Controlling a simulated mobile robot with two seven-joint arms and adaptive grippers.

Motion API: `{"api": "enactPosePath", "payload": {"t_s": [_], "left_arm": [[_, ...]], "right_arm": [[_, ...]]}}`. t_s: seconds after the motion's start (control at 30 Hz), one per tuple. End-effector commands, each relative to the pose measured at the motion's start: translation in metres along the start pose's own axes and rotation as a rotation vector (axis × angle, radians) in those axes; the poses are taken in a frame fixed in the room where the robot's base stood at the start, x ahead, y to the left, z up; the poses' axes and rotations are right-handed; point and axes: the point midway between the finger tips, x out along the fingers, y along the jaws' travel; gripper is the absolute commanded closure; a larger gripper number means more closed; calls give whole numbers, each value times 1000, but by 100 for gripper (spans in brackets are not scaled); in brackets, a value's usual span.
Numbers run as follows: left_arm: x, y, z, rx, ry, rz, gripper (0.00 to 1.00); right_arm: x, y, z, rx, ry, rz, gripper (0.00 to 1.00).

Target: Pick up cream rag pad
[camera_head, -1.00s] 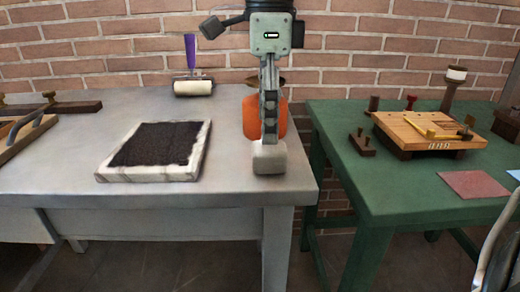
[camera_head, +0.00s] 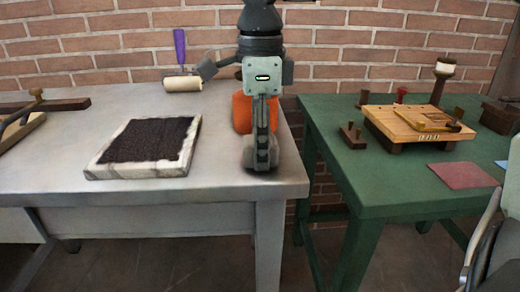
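I cannot make out the cream rag pad for certain. My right gripper (camera_head: 261,158) hangs fingers down over the right end of the grey metal table (camera_head: 60,180). It is seen edge-on, so the gap between its fingers is hidden. A rounded grey shape shows around its tips; I cannot tell whether it is fingertip or something held. My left gripper is not in view.
An orange container (camera_head: 241,112) stands partly hidden behind my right gripper. Left of it lie a pale-framed slab with a black surface (camera_head: 150,140) and a roller with a purple handle (camera_head: 180,46). A green table (camera_head: 400,185) with a wooden press (camera_head: 405,122) stands right.

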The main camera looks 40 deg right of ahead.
Motion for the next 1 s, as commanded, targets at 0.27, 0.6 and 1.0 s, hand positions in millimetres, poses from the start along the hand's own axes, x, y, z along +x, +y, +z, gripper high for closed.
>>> {"api": "enactPosePath", "payload": {"t_s": [0.27, 0.6, 1.0], "left_arm": [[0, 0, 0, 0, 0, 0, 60], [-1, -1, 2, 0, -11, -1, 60], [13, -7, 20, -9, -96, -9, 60]], "right_arm": [[0, 0, 0, 0, 0, 0, 84], [-14, -1, 0, 2, -1, -2, 84], [-122, -1, 1, 3, -2, -8, 84]]}}
